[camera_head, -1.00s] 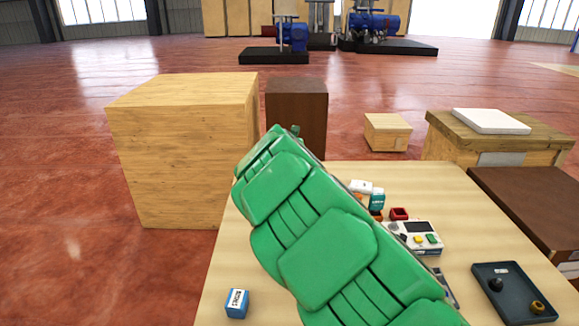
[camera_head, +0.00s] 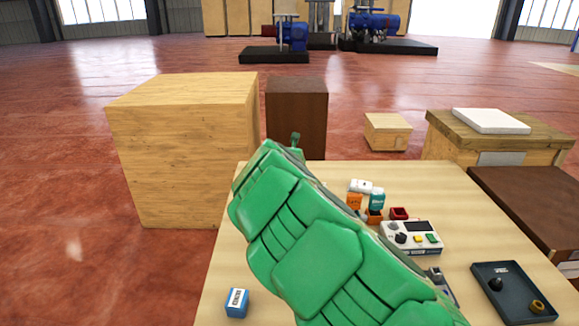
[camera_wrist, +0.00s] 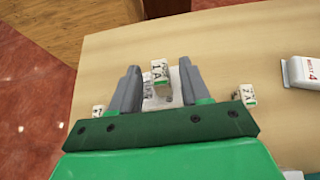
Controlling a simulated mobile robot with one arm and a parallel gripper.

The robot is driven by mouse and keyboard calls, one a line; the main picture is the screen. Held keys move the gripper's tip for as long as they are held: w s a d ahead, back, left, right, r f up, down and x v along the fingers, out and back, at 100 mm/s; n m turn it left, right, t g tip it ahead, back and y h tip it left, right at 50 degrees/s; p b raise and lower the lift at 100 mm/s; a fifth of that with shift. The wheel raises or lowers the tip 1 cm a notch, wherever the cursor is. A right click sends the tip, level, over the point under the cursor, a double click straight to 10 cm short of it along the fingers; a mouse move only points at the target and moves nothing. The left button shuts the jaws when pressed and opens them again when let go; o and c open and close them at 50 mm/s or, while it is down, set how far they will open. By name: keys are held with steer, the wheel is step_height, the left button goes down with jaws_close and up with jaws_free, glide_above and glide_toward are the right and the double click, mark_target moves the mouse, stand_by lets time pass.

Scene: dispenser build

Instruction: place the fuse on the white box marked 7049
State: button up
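In the wrist view my gripper (camera_wrist: 160,66) is open, with its two grey fingers apart. A small whitish block marked "1 A" (camera_wrist: 160,71), probably the fuse, sits between the fingers with a gap on each side. Behind and below it is a pale patch with dark marks (camera_wrist: 160,95), partly covered by the block. Similar small blocks lie to the right, marked "7 A" (camera_wrist: 247,94), and to the left (camera_wrist: 98,110). I cannot read 7049 anywhere. In the head view my green arm hides the fingers and this block.
A white box with a red 4 (camera_wrist: 303,72) lies at the right in the wrist view.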

stand_by(0.3)
steer(key=shift+s+r, duration=0.1)
steer(key=shift+r, duration=0.1)
steer(key=v, duration=1.1)
steer(key=shift+s, duration=0.4)
